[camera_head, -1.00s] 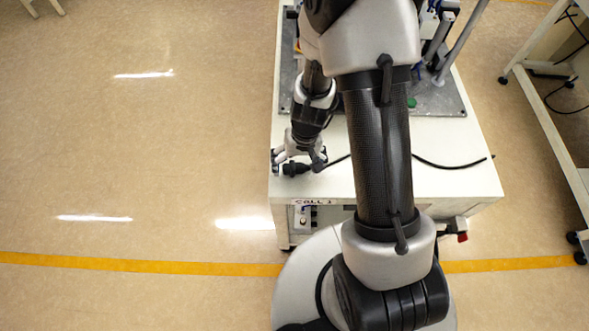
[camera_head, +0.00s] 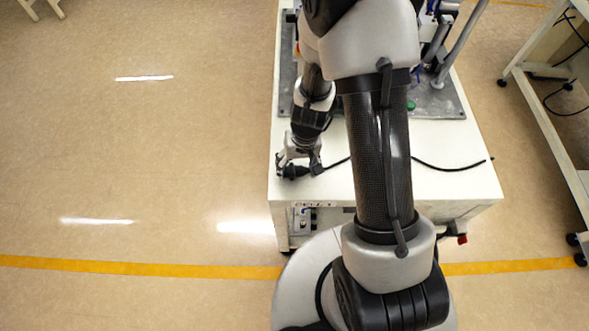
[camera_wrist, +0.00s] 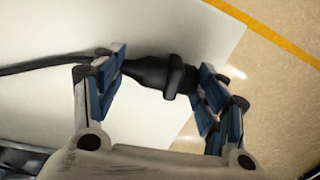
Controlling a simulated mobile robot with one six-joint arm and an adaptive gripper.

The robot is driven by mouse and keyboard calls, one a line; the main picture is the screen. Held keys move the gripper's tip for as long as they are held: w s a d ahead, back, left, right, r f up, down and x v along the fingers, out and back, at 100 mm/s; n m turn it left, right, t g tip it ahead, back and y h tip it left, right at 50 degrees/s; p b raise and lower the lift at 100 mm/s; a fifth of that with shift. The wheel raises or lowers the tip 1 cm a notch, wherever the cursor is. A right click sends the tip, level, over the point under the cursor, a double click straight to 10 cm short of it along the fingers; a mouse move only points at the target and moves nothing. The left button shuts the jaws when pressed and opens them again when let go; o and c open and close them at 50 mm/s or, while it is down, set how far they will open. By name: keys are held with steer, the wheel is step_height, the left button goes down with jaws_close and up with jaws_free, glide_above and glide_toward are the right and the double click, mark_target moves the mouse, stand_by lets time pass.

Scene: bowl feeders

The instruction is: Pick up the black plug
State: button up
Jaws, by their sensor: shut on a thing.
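The black plug (camera_head: 292,171) is at the left front part of the white table top, with its black cable running off to the right behind my arm. In the wrist view the plug (camera_wrist: 158,75) lies lengthwise between the blue finger pads, its cable end at the left pad and its front end at the right pad. My gripper (camera_head: 299,164) is shut on it; it also shows in the wrist view (camera_wrist: 163,72). I cannot tell whether the plug still touches the table.
The white table (camera_head: 455,180) has a grey plate (camera_head: 438,100) with machine parts at its back. The cable (camera_head: 448,167) reappears right of my arm and ends near the right edge. Another white frame (camera_head: 545,115) stands at the far right. The floor at left is clear.

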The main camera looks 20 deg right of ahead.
mark_target(297, 168)
step_height(297, 168, up, 19)
steer(key=p, duration=0.8)
steer(key=shift+w+r+n+b, duration=0.15)
steer(key=shift+w+n+b, duration=0.65)
steer(key=shift+w, duration=1.35)
